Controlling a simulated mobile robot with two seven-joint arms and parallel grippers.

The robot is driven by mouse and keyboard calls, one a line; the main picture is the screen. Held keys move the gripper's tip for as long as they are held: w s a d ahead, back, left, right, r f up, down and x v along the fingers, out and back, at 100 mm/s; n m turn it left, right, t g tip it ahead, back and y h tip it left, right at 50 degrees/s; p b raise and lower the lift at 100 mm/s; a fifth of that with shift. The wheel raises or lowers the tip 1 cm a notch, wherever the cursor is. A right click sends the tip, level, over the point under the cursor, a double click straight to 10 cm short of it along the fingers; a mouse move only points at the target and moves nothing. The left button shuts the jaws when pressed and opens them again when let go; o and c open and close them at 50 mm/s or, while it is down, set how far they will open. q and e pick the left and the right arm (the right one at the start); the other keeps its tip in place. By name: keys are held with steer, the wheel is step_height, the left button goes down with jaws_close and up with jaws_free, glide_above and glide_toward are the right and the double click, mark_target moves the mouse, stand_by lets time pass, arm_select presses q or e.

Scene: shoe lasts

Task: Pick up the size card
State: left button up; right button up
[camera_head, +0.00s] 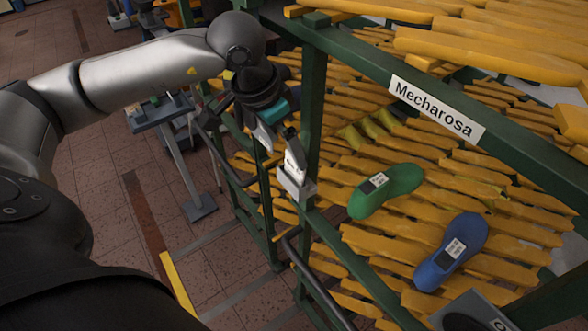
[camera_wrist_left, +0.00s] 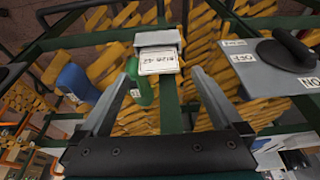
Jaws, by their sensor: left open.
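The size card (camera_head: 293,165) is a small white card with dark print. It stands in a grey holder (camera_head: 297,187) on the green rack's front rail. In the left wrist view the card (camera_wrist_left: 157,62) shows between the two fingers, with its lettering upside down and the grey holder (camera_wrist_left: 158,38) behind it. My left gripper (camera_head: 279,143) is open at the card, one finger to each side in the wrist view (camera_wrist_left: 163,70). I cannot tell whether a finger touches the card. My right gripper is not in view.
A green shoe last (camera_head: 398,183) and a blue one (camera_head: 460,245) lie on the yellow slats. The green rack post (camera_head: 312,110) rises close behind my left gripper. A "Mecharosa" sign (camera_head: 435,110) is on the upper rail. A grey plate (camera_head: 480,305) with a dark round part is at the lower right.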

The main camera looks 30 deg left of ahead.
mark_target(293, 164)
arm_select(q)
steer(key=p+x, duration=0.1)
steer(key=x, duration=0.3)
steer(key=shift+d+f+p, duration=0.2)
steer(key=shift+f+p, duration=0.1)
steer(key=shift+f, duration=0.1)
steer(key=shift+w+f, duration=0.1)
steer(key=shift+f, duration=0.35)
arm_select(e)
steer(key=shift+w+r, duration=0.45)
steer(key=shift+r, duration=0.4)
arm_select(q)
steer(key=c, duration=1.2)
steer(key=shift+c, duration=0.2)
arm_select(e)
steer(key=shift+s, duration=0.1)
arm_select(q)
steer(key=shift+r, duration=0.15)
